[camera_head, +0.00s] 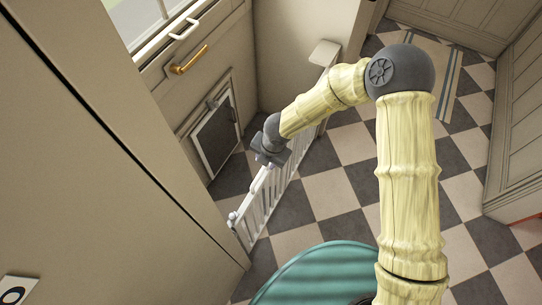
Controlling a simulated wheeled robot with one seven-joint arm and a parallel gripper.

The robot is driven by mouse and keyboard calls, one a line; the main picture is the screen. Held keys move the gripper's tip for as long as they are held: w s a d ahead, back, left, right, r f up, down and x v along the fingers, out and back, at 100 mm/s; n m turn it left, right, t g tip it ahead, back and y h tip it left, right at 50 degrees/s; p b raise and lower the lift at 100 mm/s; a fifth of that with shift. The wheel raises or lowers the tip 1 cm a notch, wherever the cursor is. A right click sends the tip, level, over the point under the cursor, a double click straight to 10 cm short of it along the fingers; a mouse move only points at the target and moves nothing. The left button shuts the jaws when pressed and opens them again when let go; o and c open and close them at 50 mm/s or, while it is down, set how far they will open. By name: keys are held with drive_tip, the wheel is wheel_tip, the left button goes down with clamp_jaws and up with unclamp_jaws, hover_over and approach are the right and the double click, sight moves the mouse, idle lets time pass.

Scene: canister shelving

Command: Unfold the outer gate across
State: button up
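A white slatted gate (254,215) stands low above the floor, running from the lower left, by the near wall edge, up to the right behind my arm. Knobs show at its near end. My gripper (262,160) is dark grey and points down at the gate's top edge, about midway along the visible near part. It overlaps the gate in the picture; I cannot tell whether it touches or grips it. Its fingers are too small and shadowed to read. My arm hides part of the gate's far section.
A door with a white handle (184,29), a brass handle (189,61) and a dark framed hatch (216,136) stands left of the gate. A pale ledge (325,53) juts out at the gate's far end. The checkered floor (337,182) is clear to the right; a striped runner (447,88) lies farther back.

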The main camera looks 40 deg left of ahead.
drive_tip(key=v, duration=0.5)
drive_tip(key=w+d+r+n+t+y, duration=0.1)
drive_tip(key=w+d+r+n+t, duration=0.1)
drive_tip(key=w+d+r+n, duration=0.55)
drive_tip(key=w+d+r+n+t, duration=0.2)
drive_tip(key=w+d+r+n, duration=0.2)
drive_tip(key=w+d+n, duration=0.55)
drive_tip(key=s+d+r+n+h, duration=0.1)
drive_tip(key=s+d+r+n, duration=0.1)
drive_tip(key=d+n, duration=0.3)
drive_tip(key=s+d+r+n+h, duration=0.1)
drive_tip(key=s+d+n, duration=0.3)
drive_tip(key=d, duration=0.8)
drive_tip(key=s+d+r+n+g+h, duration=0.1)
drive_tip(key=s+d+r+n, duration=0.2)
drive_tip(key=d+n, duration=0.5)
drive_tip(key=shift+s+d+r, duration=0.35)
drive_tip(key=shift+d, duration=0.5)
